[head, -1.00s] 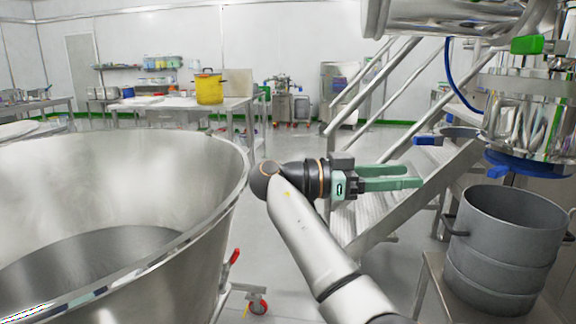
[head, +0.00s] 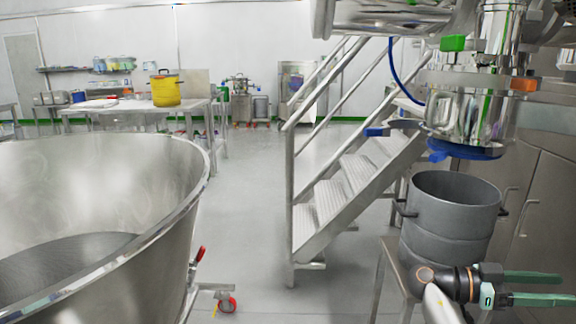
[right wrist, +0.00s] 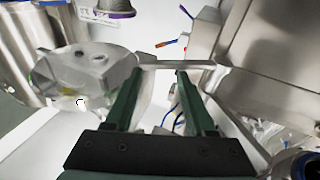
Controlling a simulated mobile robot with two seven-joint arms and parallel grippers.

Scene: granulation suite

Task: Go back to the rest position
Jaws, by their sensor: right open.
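My right gripper (head: 540,288) is at the lower right of the head view, with its green fingers pointing right. It is open and empty, in front of and below the grey stacked pot (head: 452,215). In the right wrist view its two green fingers (right wrist: 155,95) stand apart with nothing between them. My left gripper is in neither view.
A large steel bowl (head: 185,160) on a wheeled frame fills the left. Metal stairs (head: 350,185) stand in the middle. A steel machine outlet with a blue rim (head: 465,150) hangs above the pot. A yellow pot (head: 166,90) is on a far table. Floor between bowl and stairs is clear.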

